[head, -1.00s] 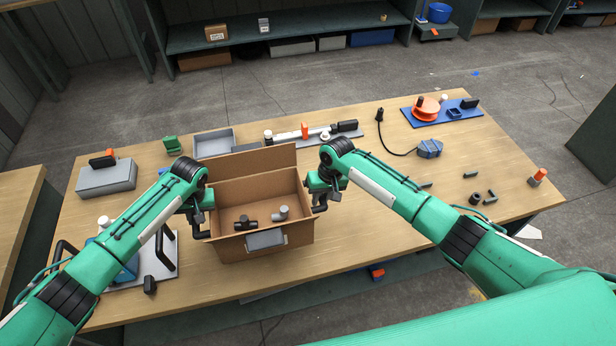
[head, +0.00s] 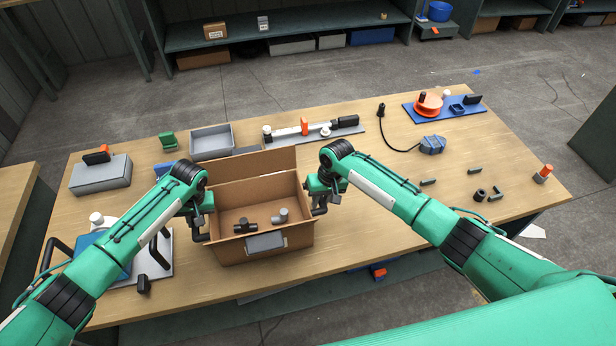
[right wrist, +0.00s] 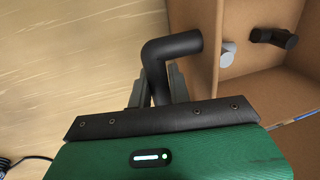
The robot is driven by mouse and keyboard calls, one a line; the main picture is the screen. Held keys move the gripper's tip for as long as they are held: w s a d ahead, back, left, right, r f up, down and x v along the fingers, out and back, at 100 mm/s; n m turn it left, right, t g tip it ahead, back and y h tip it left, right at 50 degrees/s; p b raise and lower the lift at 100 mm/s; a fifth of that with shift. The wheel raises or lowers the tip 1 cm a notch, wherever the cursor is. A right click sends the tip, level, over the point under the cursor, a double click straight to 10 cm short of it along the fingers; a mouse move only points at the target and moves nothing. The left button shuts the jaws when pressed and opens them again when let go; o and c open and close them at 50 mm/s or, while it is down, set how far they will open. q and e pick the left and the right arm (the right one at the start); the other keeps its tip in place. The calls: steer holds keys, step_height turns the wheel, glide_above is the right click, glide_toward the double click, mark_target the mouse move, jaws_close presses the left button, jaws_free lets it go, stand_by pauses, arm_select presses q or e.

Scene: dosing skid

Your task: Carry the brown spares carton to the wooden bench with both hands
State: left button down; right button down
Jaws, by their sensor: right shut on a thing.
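The brown spares carton (head: 262,180) is open at the top, with its back flap raised and a grey label on its front. Inside lie a black pipe fitting (head: 245,225) and a grey one (head: 278,216). My right gripper (head: 318,203) is shut on the black bent handle (right wrist: 172,48) on the carton's right side. My left gripper (head: 200,222) is at the left handle; its fingers are too hidden to tell their state. The carton is level over the front of the wooden bench (head: 370,215); I cannot tell whether its bottom touches the wood.
Behind the carton are a grey tray (head: 211,141) and a rail with an orange part (head: 304,126). A grey box (head: 100,175) and a plate with black handles (head: 160,262) are at the left. A blue plug (head: 433,145) and small parts are at the right. Bare wood lies right of the carton.

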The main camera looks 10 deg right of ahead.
arm_select(q)
steer(key=shift+a+f+b, duration=0.1)
steer(key=shift+f+b, duration=0.3)
steer(key=shift+f, duration=0.2)
arm_select(e)
steer(key=shift+f, duration=0.6)
arm_select(q)
steer(key=c, duration=1.3)
jaws_free()
arm_select(e)
steer(key=c, duration=1.3)
jaws_free()
arm_select(q)
steer(key=shift+r, duration=0.1)
arm_select(e)
steer(key=shift+r, duration=0.1)
steer(key=shift+r, duration=0.1)
arm_select(q)
step_height(320, 180, up, 12)
steer(key=d, duration=0.2)
steer(key=shift+d, duration=0.2)
arm_select(e)
step_height(320, 180, up, 12)
steer(key=d, duration=0.2)
steer(key=shift+d+f, duration=0.15)
steer(key=shift+f, duration=0.05)
steer(key=shift+w, duration=0.1)
